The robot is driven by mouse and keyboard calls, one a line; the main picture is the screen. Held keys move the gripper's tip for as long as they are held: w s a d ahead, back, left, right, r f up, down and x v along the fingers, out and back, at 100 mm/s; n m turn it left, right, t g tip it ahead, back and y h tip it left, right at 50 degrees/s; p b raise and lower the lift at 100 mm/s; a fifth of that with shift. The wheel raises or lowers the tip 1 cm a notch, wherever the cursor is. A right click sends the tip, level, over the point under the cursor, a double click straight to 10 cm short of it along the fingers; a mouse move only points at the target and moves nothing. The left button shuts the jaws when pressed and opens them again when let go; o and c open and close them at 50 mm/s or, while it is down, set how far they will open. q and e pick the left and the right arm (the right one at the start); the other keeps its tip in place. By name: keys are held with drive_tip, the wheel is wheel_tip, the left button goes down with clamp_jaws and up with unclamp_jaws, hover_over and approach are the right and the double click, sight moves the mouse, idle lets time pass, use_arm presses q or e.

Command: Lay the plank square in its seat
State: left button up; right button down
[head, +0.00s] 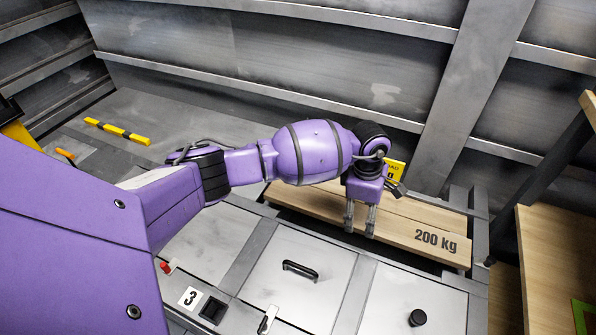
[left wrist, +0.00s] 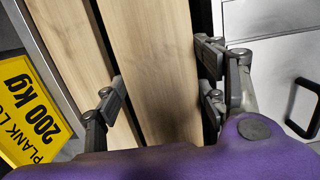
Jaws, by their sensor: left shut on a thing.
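A pale wooden plank (head: 410,232) marked "200 kg" lies lengthwise in the recess along the back of the bench. It also fills the middle of the left wrist view (left wrist: 155,60). A second pale board (left wrist: 75,50) lies beside it, with a narrow dark gap between them. My left gripper (head: 360,220) points down and is shut on the plank across its width, one finger in the gap and the other at the front edge. A dark strip of the seat (left wrist: 203,15) shows along that edge. Whether the plank touches the seat floor cannot be told. My right gripper is not in view.
A yellow load sign (head: 395,170) stands behind the boards. A grey metal post (head: 480,215) bounds their right end. White lidded panels (head: 300,270) with a black handle lie in front. A wooden-topped stand (head: 550,260) is at the right. Ribbed metal wall rises behind.

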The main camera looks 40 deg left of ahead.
use_arm(q)
drive_tip(key=shift+w+d, duration=0.1)
drive_tip(key=shift+w, duration=0.05)
drive_tip(key=shift+f+b, duration=0.6)
drive_tip(key=shift+f, duration=0.4)
drive_tip(key=shift+f, duration=0.6)
idle(1.8)
drive_tip(key=o, duration=1.6)
drive_tip(key=shift+o, duration=0.7)
drive_tip(key=r, duration=0.4)
drive_tip(key=a+r, duration=0.1)
drive_tip(key=r, duration=0.7)
drive_tip(key=shift+s+a, duration=0.25)
drive_tip(key=shift+s, duration=0.05)
